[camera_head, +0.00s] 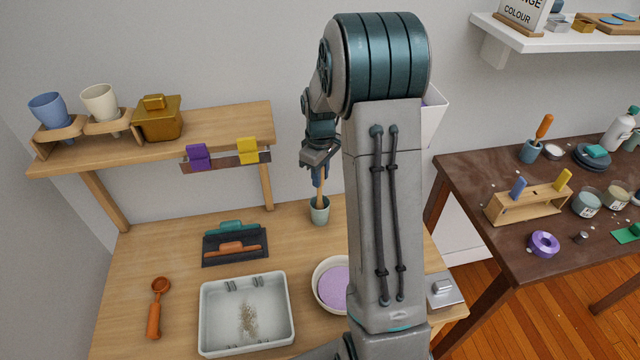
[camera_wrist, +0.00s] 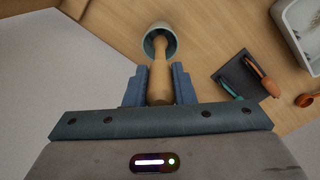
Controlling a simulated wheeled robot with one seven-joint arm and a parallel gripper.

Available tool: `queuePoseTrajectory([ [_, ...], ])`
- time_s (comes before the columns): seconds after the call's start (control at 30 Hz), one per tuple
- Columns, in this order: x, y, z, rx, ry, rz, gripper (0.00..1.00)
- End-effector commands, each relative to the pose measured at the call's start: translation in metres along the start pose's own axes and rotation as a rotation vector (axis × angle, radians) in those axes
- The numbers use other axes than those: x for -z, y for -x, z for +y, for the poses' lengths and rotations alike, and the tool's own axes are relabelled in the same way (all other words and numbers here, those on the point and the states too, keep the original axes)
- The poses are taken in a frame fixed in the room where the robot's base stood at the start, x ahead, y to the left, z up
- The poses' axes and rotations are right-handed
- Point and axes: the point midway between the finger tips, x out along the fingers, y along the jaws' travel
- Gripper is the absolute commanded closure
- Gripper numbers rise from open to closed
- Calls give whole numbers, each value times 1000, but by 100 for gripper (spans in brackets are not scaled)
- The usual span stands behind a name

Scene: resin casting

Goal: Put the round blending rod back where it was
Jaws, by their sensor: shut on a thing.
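The round blending rod (camera_wrist: 160,82) is a plain wooden stick with a rounded shaft. My gripper (camera_wrist: 160,86) is shut on it, a blue finger on each side. In the wrist view the rod's far end reaches into the mouth of a grey-green cup (camera_wrist: 150,36). In the head view my gripper (camera_head: 319,176) is above that cup (camera_head: 320,212), which stands upright near the back of the wooden table. The rod (camera_head: 319,197) points down into the cup there. How deep its tip sits, and whether it touches the bottom, is hidden.
A dark holder (camera_head: 234,259) with teal and orange tools lies left of the cup. A white tray (camera_head: 285,325), a bowl of purple material (camera_head: 335,287) and an orange scoop (camera_head: 154,310) are nearer the front. A raised shelf (camera_head: 220,124) is at the back left.

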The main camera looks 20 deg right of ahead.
Motion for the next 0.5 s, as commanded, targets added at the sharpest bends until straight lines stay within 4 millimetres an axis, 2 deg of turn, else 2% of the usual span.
queuePoseTrajectory([
  [0.23, -1, -32, 0, 3, 0, -3, 100],
  [0.5, 0, -35, 0, 0, 0, 0, 100],
])
